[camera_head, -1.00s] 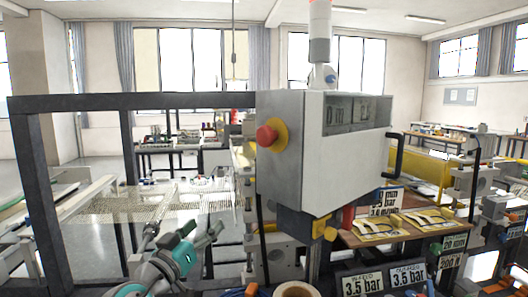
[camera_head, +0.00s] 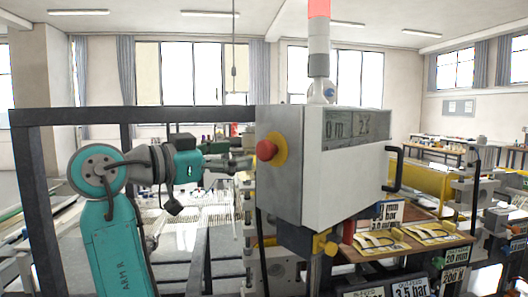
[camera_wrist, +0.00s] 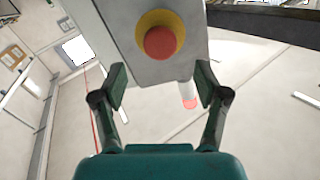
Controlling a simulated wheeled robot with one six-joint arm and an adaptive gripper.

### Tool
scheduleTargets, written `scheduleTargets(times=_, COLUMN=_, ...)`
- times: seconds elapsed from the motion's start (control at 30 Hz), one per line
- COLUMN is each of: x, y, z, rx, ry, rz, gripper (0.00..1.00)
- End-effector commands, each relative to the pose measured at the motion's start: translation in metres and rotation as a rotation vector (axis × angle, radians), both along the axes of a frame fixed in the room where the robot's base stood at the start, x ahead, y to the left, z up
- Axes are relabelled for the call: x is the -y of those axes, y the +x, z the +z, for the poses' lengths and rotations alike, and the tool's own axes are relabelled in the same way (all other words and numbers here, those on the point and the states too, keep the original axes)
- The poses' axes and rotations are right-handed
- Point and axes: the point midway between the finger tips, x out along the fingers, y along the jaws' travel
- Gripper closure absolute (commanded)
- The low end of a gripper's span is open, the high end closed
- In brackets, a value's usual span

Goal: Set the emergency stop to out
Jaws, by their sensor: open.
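The emergency stop (camera_head: 266,150) is a red mushroom button on a yellow round plate, on the left side face of the grey control box (camera_head: 350,175). In the wrist view the red button (camera_wrist: 160,43) sits above the middle, ahead of the fingers. My gripper (camera_head: 245,163) is just left of the button in the head view, pointing toward it. In the wrist view my gripper (camera_wrist: 160,88) is open, its two fingers apart with nothing between them. The fingers appear clear of the button. I cannot tell whether the button is pressed in or out.
A dark frame bar (camera_head: 130,113) runs above my arm, with posts beside it. A black handle (camera_head: 395,168) is on the box's right side. A signal tower (camera_head: 319,45) stands on top. A brown table (camera_head: 400,245) with yellow items is below right.

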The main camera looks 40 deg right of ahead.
Motion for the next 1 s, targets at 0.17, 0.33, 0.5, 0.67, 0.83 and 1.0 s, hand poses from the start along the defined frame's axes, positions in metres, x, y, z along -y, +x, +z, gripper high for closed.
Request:
scheduleTargets(times=0.17, x=0.034, y=-0.003, z=0.0, rx=0.001, ry=0.001, rz=-0.003, gripper=0.27)
scheduleTargets(times=0.33, x=0.061, y=-0.005, z=0.0, rx=0.0, ry=-0.001, rz=-0.002, gripper=0.27)
scheduleTargets(times=0.5, x=0.077, y=-0.006, z=0.0, rx=0.0, ry=-0.001, rz=-0.001, gripper=0.27)
scheduleTargets(times=0.67, x=0.083, y=-0.006, z=0.0, rx=0.0, ry=0.0, rz=0.001, gripper=0.27)
scheduleTargets(times=0.83, x=0.083, y=-0.006, z=0.0, rx=0.0, ry=0.0, rz=0.001, gripper=0.27)
scheduleTargets(times=1.0, x=0.083, y=-0.006, z=0.0, rx=0.0, ry=0.0, rz=0.001, gripper=0.52)
